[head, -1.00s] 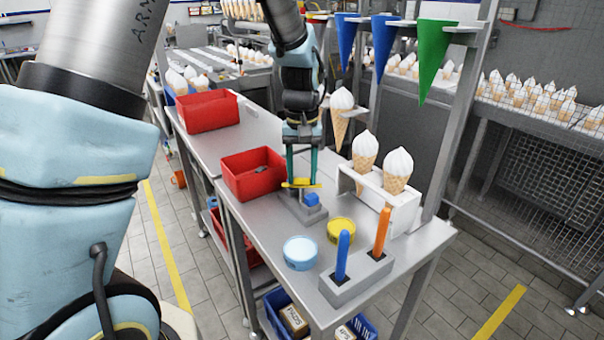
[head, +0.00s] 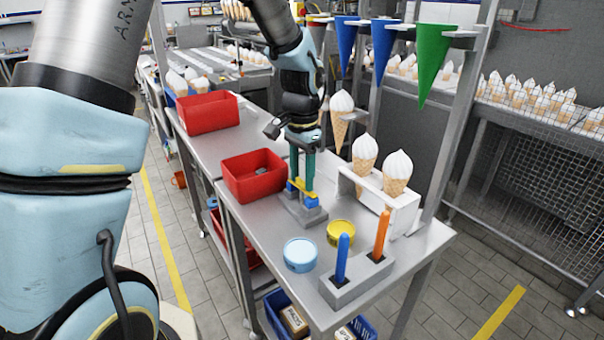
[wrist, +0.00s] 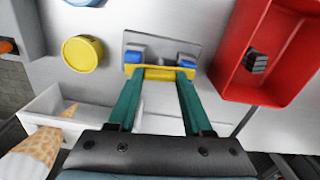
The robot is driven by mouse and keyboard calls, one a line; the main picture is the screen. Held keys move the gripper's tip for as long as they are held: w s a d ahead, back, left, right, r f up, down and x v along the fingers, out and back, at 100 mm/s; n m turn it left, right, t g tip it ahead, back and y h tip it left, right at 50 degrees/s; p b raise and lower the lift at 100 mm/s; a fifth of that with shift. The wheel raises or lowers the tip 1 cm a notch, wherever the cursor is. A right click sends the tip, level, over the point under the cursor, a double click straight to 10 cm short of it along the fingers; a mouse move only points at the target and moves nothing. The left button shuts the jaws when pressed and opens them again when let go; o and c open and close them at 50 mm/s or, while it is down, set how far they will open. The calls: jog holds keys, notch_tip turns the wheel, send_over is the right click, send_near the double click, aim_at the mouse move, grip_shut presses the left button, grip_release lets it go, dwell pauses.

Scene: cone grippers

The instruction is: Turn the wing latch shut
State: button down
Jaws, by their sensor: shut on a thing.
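The yellow wing latch (head: 301,188) sits on a grey base plate (head: 303,213) on the steel table. In the wrist view the yellow latch (wrist: 160,73) is a bar running from one blue block (wrist: 134,57) to the other blue block (wrist: 187,60). Its ends are close to the blocks; I cannot tell if they touch or are seated in them. My gripper (wrist: 158,76) points down with its green fingers closed on the latch, one at each side. The fingers partly hide the latch in the head view.
A red bin (head: 253,174) stands close behind left, with a dark item inside. A white cone holder (head: 385,203) is to the right. A yellow tub (head: 341,234), a light-blue tub (head: 300,255) and a grey block (head: 357,281) with blue and orange sticks stand nearer.

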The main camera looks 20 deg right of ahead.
aim_at(302, 180)
jog(key=shift+m, duration=0.5)
jog(key=shift+c, duration=1.6)
grip_release()
notch_tip(302, 180, up, 11)
jog(key=b, duration=0.2)
jog(key=shift+f, duration=0.1)
